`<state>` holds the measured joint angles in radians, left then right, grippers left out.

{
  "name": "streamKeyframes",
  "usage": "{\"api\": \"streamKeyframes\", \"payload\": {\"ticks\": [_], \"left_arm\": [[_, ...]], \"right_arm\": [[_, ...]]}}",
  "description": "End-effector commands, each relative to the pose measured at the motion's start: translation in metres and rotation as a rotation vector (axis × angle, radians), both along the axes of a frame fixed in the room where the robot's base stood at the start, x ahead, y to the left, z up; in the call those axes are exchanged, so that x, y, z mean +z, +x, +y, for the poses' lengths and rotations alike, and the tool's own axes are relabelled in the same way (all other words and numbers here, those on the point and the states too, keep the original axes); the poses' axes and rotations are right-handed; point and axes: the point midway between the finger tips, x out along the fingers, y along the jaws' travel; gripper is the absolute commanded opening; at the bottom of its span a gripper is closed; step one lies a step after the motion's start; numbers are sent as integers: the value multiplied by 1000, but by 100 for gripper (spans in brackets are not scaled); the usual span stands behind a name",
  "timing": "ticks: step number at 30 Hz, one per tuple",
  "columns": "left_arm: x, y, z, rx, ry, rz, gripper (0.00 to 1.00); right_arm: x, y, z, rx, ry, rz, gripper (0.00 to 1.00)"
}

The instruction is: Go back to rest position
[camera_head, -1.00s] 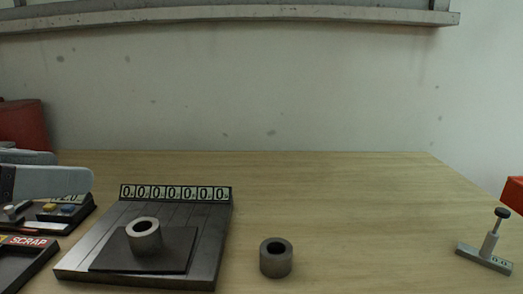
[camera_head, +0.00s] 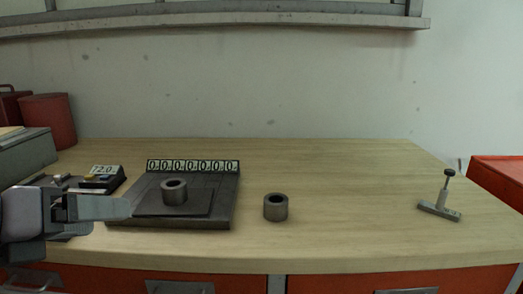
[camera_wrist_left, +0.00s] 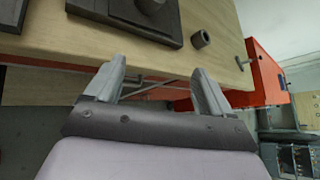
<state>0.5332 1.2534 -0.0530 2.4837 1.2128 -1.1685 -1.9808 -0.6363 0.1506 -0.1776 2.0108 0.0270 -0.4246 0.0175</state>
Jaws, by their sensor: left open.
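My left gripper (camera_head: 100,207) is at the left of the head view, in front of the bench's left part. It is open, with nothing between its fingers; the left wrist view (camera_wrist_left: 160,85) shows the two fingers apart, over the bench's front edge. A grey metal ring (camera_head: 174,192) stands on the dark plate of a scale (camera_head: 228,212) with a row of digits. A second grey ring (camera_head: 276,208) stands on the wood to the right of the scale. My right gripper is not in view.
A T-shaped tool (camera_head: 440,205) stands at the right of the wooden bench (camera_head: 340,220). A small device (camera_head: 103,178) reading 72.0 and a red bin (camera_head: 48,120) are at the left. A red cabinet (camera_head: 497,178) is beyond the right edge. The middle-right bench top is clear.

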Motion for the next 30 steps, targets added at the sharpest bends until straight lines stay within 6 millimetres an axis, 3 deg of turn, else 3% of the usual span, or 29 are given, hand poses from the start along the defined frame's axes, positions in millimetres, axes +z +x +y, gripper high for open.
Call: {"api": "streamKeyframes", "payload": {"ticks": [1, 7, 14, 21, 30], "left_arm": [[-22, 4, -4, 48, -92, 72, 83], [-103, 9, -11, 345, -460, 342, 83], [-193, -12, -16, 775, -851, 617, 83], [-281, -67, -20, 1366, -1231, 824, 83], [-350, -155, -22, 2098, -1531, 821, 83]], "right_arm": [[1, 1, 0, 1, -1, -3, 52], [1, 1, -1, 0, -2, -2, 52], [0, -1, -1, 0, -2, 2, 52], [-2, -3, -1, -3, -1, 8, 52], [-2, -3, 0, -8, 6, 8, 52]]}}
